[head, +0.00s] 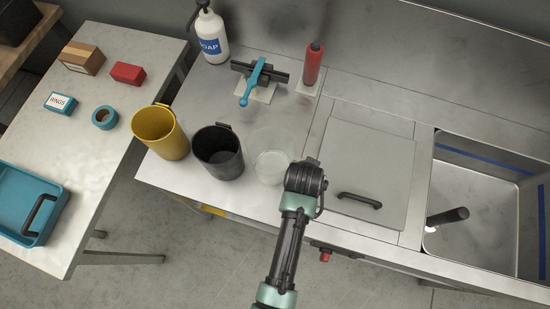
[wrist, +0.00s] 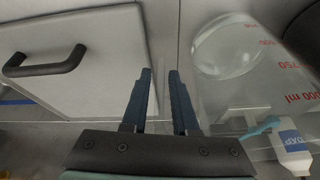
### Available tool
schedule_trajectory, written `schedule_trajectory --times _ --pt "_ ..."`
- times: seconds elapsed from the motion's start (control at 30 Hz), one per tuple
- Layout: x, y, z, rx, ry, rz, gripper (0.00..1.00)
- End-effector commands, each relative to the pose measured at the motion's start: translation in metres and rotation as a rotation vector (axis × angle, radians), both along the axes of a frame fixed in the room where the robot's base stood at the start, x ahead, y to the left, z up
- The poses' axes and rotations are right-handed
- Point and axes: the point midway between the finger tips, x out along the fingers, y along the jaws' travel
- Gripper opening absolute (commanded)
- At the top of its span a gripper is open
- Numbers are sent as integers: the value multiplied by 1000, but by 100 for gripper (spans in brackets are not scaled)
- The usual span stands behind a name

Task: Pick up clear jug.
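The clear jug (head: 272,166) stands on the steel counter, just right of the black jug; it is see-through and hard to outline. In the wrist view the clear jug (wrist: 228,48) is to the right of my fingers, with red volume marks on its wall. My gripper (wrist: 161,75) has its two dark fingers apart with nothing between them. It is beside the jug and not visibly touching it. In the head view my wrist is just right of the jug and hides the fingers.
A black jug (head: 218,152) and a yellow jug (head: 161,134) stand left of the clear one. A grey lid with a black handle (head: 360,201) lies to the right, before the sink (head: 473,206).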

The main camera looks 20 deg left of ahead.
Motion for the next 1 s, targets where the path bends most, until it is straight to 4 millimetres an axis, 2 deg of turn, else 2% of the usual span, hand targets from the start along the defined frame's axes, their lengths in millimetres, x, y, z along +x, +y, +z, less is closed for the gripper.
schedule_trajectory --times 0.03,0.17,1.0 --pt "0 0 0 0 0 0 24" --pt "0 0 0 0 0 0 0" --pt "0 0 0 0 -1 0 0"
